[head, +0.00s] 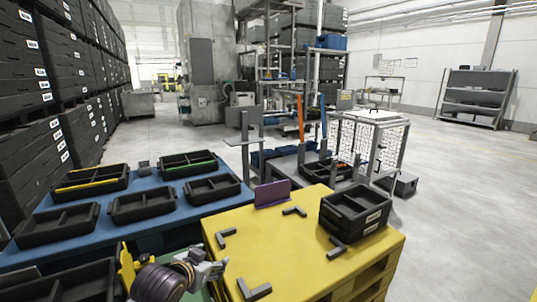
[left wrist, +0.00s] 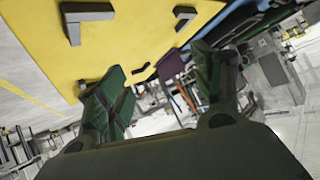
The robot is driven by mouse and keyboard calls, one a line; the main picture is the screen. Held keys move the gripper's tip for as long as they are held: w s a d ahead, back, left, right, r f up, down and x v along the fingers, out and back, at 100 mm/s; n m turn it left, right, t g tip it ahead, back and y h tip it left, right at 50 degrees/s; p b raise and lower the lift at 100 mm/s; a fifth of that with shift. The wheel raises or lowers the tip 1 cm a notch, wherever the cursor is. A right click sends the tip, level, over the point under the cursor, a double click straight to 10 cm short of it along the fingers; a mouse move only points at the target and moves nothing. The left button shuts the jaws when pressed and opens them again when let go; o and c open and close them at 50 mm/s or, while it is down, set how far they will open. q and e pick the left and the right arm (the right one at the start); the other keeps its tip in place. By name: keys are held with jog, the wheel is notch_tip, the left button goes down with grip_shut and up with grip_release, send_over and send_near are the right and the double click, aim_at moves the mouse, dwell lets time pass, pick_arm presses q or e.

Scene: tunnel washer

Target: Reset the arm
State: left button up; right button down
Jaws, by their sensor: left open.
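My left gripper (head: 208,268) shows low in the head view, near the left front corner of the yellow table (head: 290,255). In the left wrist view the same gripper (left wrist: 160,88) has its two green-padded fingers wide apart, with nothing between them. The yellow tabletop (left wrist: 130,35) fills the upper middle of that view, beyond the fingers. My right gripper is in neither view.
Black crates (head: 355,211) are stacked on the yellow table's right side, among dark corner brackets (head: 256,290). A purple plate (head: 272,193) stands at its back edge. A blue table (head: 150,185) holds several black trays at left. Floor at right (head: 460,210) is clear.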

pick_arm(q)
jog(key=s+f+n+g+b, duration=0.1)
jog(key=s+f+g, duration=0.2)
jog(key=s+f, duration=0.9)
jog(key=s+d+f+n+g+b, duration=0.1)
jog(key=s+f+g+b, duration=0.1)
jog(key=s+f, duration=0.9)
notch_tip(320, 180, down, 6)
jog(key=shift+s+d+r+n+g, duration=0.15)
jog(key=shift+s+d+n+g, duration=0.2)
jog(key=shift+g, duration=0.55)
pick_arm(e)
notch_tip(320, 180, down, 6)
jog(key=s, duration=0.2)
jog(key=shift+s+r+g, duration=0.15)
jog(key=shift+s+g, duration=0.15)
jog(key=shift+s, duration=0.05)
pick_arm(q)
jog(key=shift+a, duration=0.1)
